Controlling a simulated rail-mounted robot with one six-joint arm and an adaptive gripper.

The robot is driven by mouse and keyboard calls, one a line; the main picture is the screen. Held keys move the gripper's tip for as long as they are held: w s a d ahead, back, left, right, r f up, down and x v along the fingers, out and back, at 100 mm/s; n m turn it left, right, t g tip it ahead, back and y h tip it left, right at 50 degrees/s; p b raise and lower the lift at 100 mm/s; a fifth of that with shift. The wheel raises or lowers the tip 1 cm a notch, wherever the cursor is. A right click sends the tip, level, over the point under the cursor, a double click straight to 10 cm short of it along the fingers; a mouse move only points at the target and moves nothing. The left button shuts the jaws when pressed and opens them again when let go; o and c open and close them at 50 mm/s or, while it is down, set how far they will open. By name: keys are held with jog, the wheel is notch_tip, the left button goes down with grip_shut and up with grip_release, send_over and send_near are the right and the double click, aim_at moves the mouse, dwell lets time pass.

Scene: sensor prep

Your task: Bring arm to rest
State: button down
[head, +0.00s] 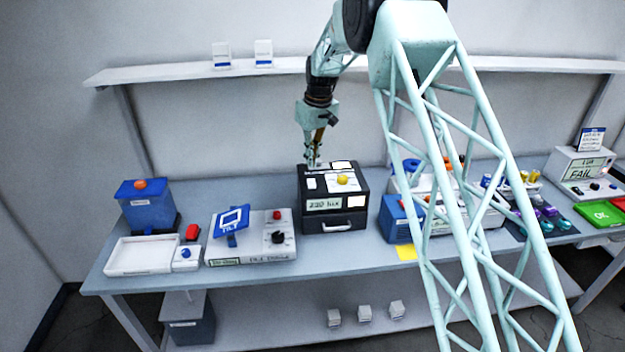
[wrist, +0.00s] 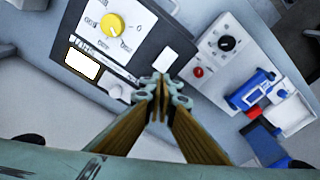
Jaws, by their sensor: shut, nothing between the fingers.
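My gripper (head: 314,162) is shut and empty, pointing down just above the back left part of the top of a black box (head: 333,218) with a yellow knob. I cannot tell whether the fingertips touch the box. In the wrist view my gripper's fingertips (wrist: 161,88) meet at the middle, beside the black box's top with its yellow knob (wrist: 113,27).
Left on the bench (head: 180,280) are a grey device (head: 268,240) with a blue-framed plate, a white tray (head: 140,258) and a blue bin (head: 146,205). Right are a blue box (head: 396,222), a FAIL display (head: 583,172) and a green tray (head: 602,213). A shelf (head: 190,72) runs behind.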

jog(key=s+d+r+m+b, duration=0.1)
jog(key=s+d+r+b, duration=0.2)
jog(key=s+d+r, duration=0.55)
jog(key=s+d+r+m+b, duration=0.2)
jog(key=s+d+r, duration=0.3)
jog(key=s+r, duration=0.6)
jog(key=s+d+r+m+t+b, duration=0.1)
jog(key=s+d+r, duration=0.15)
jog(key=s, duration=0.45)
jog(key=s+d+r+b, duration=0.1)
jog(key=s+d+b, duration=0.15)
jog(key=s, duration=0.55)
jog(key=s+d+r+m+t+b, duration=0.1)
jog(key=s+d, duration=0.3)
jog(key=s, duration=0.3)
jog(key=s+d+f+m+b, duration=0.1)
jog(key=s+f, duration=0.4)
jog(key=s, duration=1)
jog(key=s+d+f+m+h+b, duration=0.1)
jog(key=s+d+f+m+b, duration=0.1)
jog(key=s, duration=1.3)
notch_tip(320, 180, down, 3)
jog(key=d+b, duration=0.1)
jog(key=d, duration=0.1)
jog(key=shift+d+t+b, duration=0.3)
jog(key=shift+d+b, duration=0.05)
jog(key=shift+d, duration=0.05)
jog(key=shift+r, duration=0.15)
